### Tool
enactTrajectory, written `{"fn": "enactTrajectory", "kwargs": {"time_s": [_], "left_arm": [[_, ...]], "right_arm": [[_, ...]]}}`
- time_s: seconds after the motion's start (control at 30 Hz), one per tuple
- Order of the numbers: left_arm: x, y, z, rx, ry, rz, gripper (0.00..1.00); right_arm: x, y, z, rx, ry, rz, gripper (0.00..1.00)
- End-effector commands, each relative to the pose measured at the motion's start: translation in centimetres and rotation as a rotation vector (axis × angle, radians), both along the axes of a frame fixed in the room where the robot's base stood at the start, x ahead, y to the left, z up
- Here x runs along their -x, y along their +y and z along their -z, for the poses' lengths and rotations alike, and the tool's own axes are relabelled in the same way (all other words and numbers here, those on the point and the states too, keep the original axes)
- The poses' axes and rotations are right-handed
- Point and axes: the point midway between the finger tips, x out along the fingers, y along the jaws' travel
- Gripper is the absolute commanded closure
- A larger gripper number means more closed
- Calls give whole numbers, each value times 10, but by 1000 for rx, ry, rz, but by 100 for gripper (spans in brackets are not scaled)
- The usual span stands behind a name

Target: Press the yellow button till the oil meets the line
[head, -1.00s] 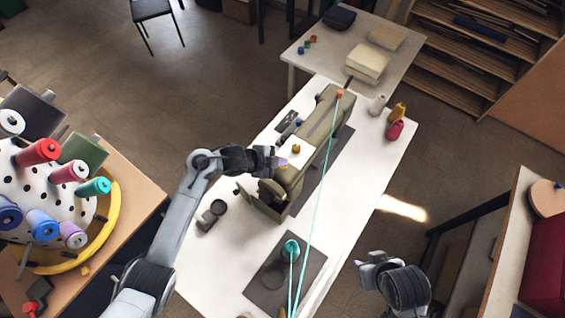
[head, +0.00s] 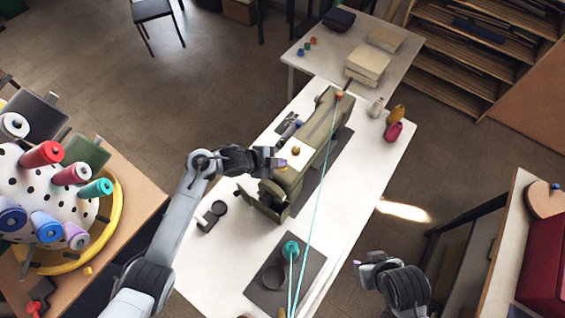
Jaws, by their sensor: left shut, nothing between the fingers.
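The olive sewing machine (head: 322,122) stands on the long white table. A small yellow-orange knob (head: 296,151), which looks like the yellow button, sits on a pale panel on the machine's left side. My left gripper (head: 280,163) is shut and empty, its tips just left of and below this knob. I cannot tell whether the tips touch the machine. The oil and its line cannot be made out in this view. My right gripper (head: 360,263) hangs right of the table, away from the machine; its jaw opening is unclear.
Teal thread runs from a teal spool (head: 290,249) on a dark mat (head: 308,270) and up to an orange part on the machine. A wheel of colored spools (head: 95,187) stands at left. Red and orange spools (head: 394,131) stand right of the machine. The white table's right front is clear.

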Motion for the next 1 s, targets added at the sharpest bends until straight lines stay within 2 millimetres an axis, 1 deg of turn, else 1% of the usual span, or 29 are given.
{"fn": "enactTrajectory", "kwargs": {"time_s": [0.03, 0.1, 0.5, 0.63, 0.77, 1.0], "left_arm": [[0, 0, -6, 0, -1, 0, 100], [0, 0, -8, 1, -1, 1, 100], [0, -1, -9, 2, -3, 1, 100], [0, -1, -13, 2, -3, 1, 100], [0, -1, -22, 2, -4, 2, 100], [0, -1, -47, 2, -4, 2, 100]], "right_arm": [[0, 0, -5, 0, 0, -1, 57], [0, 0, -8, 1, 0, -1, 57], [0, -2, -8, 10, -1, -6, 57], [0, -2, -11, 9, 0, -6, 57], [0, -2, -20, 9, 0, -5, 57], [0, -1, -43, 4, -1, -3, 57]]}}
